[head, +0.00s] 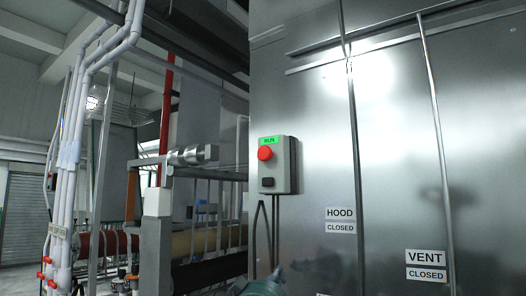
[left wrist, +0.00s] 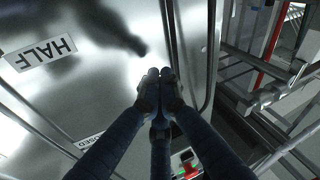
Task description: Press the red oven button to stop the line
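The red button (head: 265,153) is a round knob on a grey control box (head: 291,165) fixed to the steel oven wall. My right gripper is in neither view.
The steel oven wall (head: 400,120) fills the right side, with vertical rods, HOOD (head: 341,213) and VENT (head: 425,256) signs. Dark cables hang below the box. White pipes (head: 68,170), a red post and a metal frame with rollers stand to the left.

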